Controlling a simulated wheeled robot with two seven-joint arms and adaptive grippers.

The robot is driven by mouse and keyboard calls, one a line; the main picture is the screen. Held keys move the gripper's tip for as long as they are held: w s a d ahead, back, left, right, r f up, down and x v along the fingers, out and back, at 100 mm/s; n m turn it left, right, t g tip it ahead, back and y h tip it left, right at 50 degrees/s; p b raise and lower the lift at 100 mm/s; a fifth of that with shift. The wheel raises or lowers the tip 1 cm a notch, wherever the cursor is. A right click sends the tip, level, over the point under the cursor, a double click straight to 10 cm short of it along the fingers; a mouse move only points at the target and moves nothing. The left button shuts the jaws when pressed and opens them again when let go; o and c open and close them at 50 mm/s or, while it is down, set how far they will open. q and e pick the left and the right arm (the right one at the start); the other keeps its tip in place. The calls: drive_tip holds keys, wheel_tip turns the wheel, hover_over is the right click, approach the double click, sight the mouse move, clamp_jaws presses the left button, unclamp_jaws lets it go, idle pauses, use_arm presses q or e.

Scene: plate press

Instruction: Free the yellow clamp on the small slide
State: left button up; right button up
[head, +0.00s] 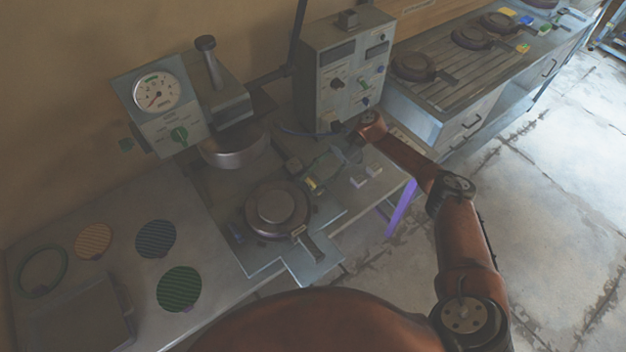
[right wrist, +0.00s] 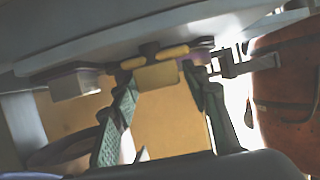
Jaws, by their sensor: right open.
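The yellow clamp shows as a small yellow spot (head: 311,184) on the press bench, just right of the round dark plate (head: 276,208). My right gripper (head: 318,174) reaches in from the right, with its fingertips close to the clamp. In the right wrist view its two greenish fingers (right wrist: 163,88) are spread, with a yellow block (right wrist: 158,75) between or just beyond their tips. Whether the fingers touch it I cannot tell. The small slide is mostly hidden by the gripper in the head view. My left gripper is out of view.
A grey control box (head: 345,75) stands close behind my right wrist. The press with a dial gauge (head: 155,92) stands at left. Several coloured discs lie on the left bench (head: 120,215). Two pale blocks (head: 366,174) sit right of the gripper.

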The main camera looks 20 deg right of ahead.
drive_tip(key=v, duration=1.2)
